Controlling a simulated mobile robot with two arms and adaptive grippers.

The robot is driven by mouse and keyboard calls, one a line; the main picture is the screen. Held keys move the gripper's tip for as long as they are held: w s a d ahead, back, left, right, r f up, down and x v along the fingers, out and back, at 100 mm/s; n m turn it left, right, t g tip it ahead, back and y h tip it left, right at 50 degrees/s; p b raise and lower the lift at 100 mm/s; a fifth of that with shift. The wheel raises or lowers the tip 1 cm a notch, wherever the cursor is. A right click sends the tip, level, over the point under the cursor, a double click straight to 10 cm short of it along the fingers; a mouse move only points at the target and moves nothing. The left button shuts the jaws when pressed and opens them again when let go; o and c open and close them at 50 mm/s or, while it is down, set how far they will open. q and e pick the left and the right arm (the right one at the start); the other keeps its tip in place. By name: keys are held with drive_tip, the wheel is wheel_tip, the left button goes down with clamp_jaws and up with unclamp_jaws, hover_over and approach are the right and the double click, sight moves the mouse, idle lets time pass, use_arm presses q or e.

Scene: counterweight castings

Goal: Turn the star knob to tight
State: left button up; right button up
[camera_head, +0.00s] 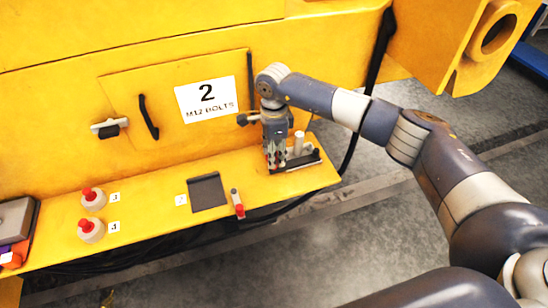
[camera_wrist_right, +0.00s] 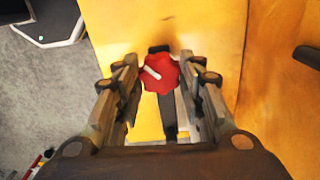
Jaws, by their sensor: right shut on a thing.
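The star knob (camera_wrist_right: 160,73) is red with a lobed rim and shows in the right wrist view. A short white line on its face slants from upper left to lower right. My right gripper (camera_wrist_right: 161,84) has its fingers on both sides of the knob and is shut on it. In the head view my right gripper (camera_head: 276,162) points down at the right end of the yellow ledge and hides the knob. A dark fixture base (camera_head: 297,161) lies beside it. My left gripper is not in view. I cannot read any tight mark.
A white post (camera_head: 298,143) stands close to my right gripper. A panel sign (camera_head: 207,99) reads "2 M12 BOLTS". A black cable (camera_head: 376,60) hangs behind my arm.

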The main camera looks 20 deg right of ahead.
drive_tip(key=m+b, duration=0.3)
drive_tip(key=m, duration=0.2)
drive_tip(key=shift+f+m, duration=0.15)
drive_tip(key=shift+m, duration=0.15)
drive_tip(key=m+b, duration=0.2)
drive_tip(key=m, duration=0.4)
drive_tip(key=shift+b, duration=0.4)
drive_tip(key=m+b, duration=0.1)
drive_tip(key=m, duration=0.5)
drive_tip(key=shift+m+b, duration=0.4)
drive_tip(key=m, duration=0.5)
drive_tip(key=shift+m+b, duration=0.3)
drive_tip(key=shift+b, duration=0.1)
drive_tip(key=o, duration=1)
drive_tip(key=shift+o, duration=0.2)
drive_tip(key=shift+r, duration=0.2)
